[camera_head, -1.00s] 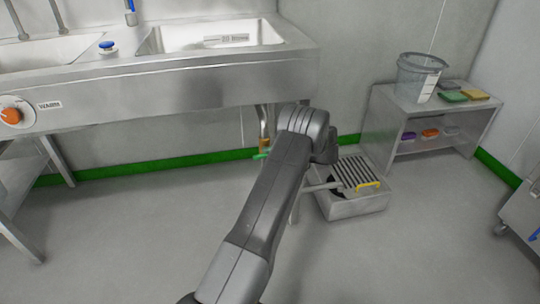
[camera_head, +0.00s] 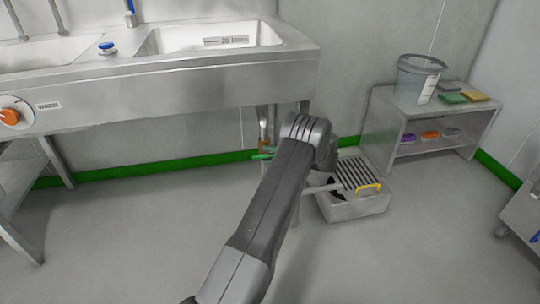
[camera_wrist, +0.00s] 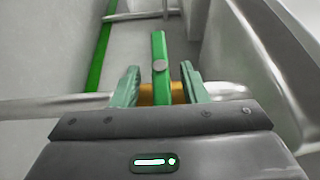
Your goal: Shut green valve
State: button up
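The green valve has a flat green handle (camera_wrist: 160,52) with a round grey bolt, above a brass body (camera_wrist: 162,93) in the wrist view. The handle points up the picture, crosswise to the metal pipe (camera_wrist: 50,105). My gripper (camera_wrist: 158,85) is open, with one teal finger on each side of the handle and brass body. Gaps show between the handle and both fingers; contact with the body is unclear. In the head view, the green handle (camera_head: 262,156) shows below the sink, left of my arm, which hides most of my gripper.
The steel sink (camera_head: 190,80) stands above the valve. A floor drain box (camera_head: 352,208) with a grate and yellow handle lies to the right of my arm. A shelf (camera_head: 388,125) with a clear bucket (camera_head: 416,80) stands farther right. Open floor lies in front.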

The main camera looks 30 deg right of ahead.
jog(key=p+v, duration=0.2)
jog(key=v, duration=1.1)
jog(key=shift+s+d+p, duration=0.25)
jog(key=shift+d+p, duration=0.05)
jog(key=b+x, duration=0.2)
jog(key=x, duration=1.1)
jog(key=shift+w+a+r+b, duration=0.1)
jog(key=shift+w+a+b, duration=0.2)
